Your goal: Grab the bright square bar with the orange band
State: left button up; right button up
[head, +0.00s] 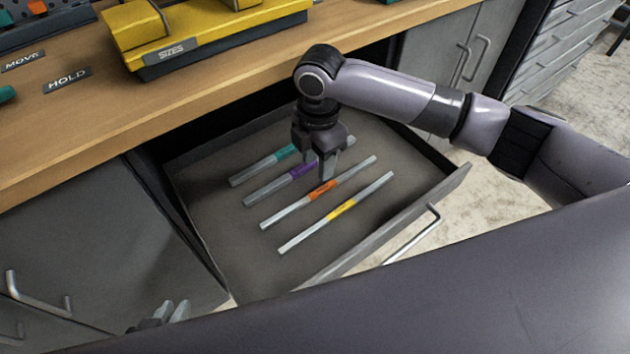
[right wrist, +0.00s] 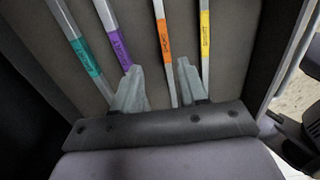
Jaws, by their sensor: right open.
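The bright square bar with the orange band (head: 300,203) lies flat in the open drawer, between a purple-banded bar (head: 265,188) and a yellow-banded bar (head: 312,231). My right gripper (head: 322,165) points down above the bars, open and empty, and hides part of the purple-banded bar. In the right wrist view, the orange-banded bar (right wrist: 159,10) runs between the two fingers, closer to the right one. A gap to the bar shows on both sides. My left gripper (head: 172,311) is at the bottom left, outside the drawer, with its fingertips apart and nothing between them.
A teal-banded bar (head: 250,172) lies farthest back in the drawer. The drawer's front wall (head: 385,232) and side walls surround the bars. The wooden worktop (head: 220,85) overhangs the drawer's back and carries a yellow rack (head: 205,30). The drawer floor is otherwise bare.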

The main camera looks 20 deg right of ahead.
aim_at(323, 189)
jog(key=shift+w+f, duration=0.15)
jog(key=shift+f, duration=0.25)
jog(key=f, duration=0.1)
jog(key=f+b, duration=0.1)
jog(key=f, duration=0.1)
jog(key=s+d+f, duration=0.1)
jog(key=f, duration=0.1)
jog(key=shift+f, duration=0.15)
jog(key=shift+a+f, duration=0.1)
jog(key=shift+f, duration=0.4)
jog(key=shift+w, duration=0.1)
grip_shut()
